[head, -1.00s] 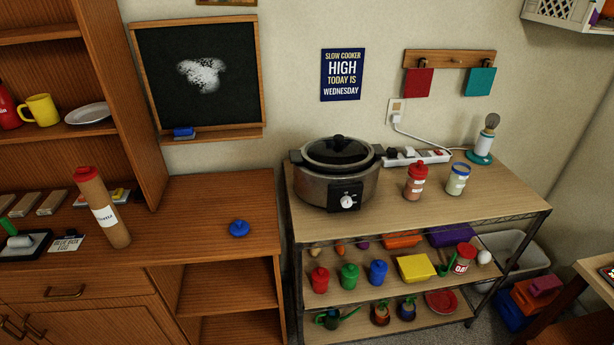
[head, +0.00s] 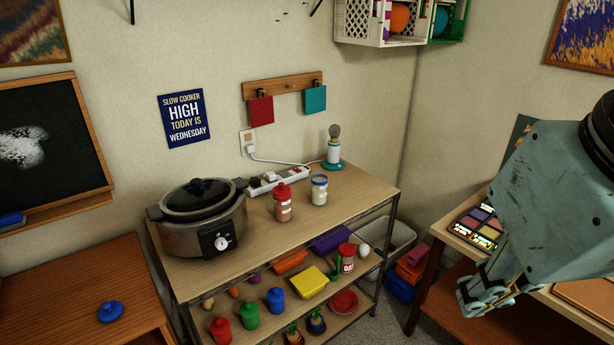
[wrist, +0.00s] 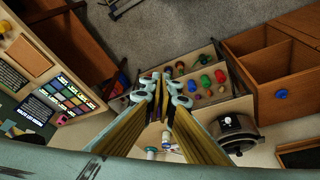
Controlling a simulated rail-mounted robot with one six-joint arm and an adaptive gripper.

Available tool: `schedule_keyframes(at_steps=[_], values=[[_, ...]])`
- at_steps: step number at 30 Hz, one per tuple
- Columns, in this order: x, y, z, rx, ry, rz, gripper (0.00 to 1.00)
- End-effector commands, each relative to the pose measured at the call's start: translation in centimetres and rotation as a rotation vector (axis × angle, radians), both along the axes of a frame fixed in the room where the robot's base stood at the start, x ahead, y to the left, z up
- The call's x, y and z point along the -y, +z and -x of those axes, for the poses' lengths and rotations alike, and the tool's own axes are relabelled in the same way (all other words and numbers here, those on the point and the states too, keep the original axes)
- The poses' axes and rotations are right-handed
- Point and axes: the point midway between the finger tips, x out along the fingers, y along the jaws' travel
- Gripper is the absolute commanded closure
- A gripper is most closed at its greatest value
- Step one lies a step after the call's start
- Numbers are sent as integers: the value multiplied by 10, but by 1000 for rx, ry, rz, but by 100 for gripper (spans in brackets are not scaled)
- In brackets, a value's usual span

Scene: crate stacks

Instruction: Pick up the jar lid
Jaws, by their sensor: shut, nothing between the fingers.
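A blue lid with a knob (head: 110,312) lies on the wooden cabinet top at the lower left of the head view. It also shows as a small blue spot (wrist: 281,94) at the right of the wrist view. An uncapped-looking jar with a blue rim (head: 319,191) stands on the shelf unit beside a red-topped jar (head: 283,203). My gripper (head: 487,293) is at the right of the head view, in front of the side table and far from the lid. Its fingers (wrist: 165,80) are shut with nothing between them.
A slow cooker (head: 205,221) and a power strip (head: 277,178) share the shelf unit's top (head: 255,250) with the jars. Several coloured containers stand on its lower shelves. A white crate (head: 362,22) hangs above. The cabinet top around the lid is clear.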

Motion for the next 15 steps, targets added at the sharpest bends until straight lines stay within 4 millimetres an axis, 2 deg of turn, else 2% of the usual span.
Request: schedule_keyframes(at_steps=[14, 15], values=[[0, 0, 0, 0, 0, 0, 100], [0, 0, 0, 0, 0, 0, 96]])
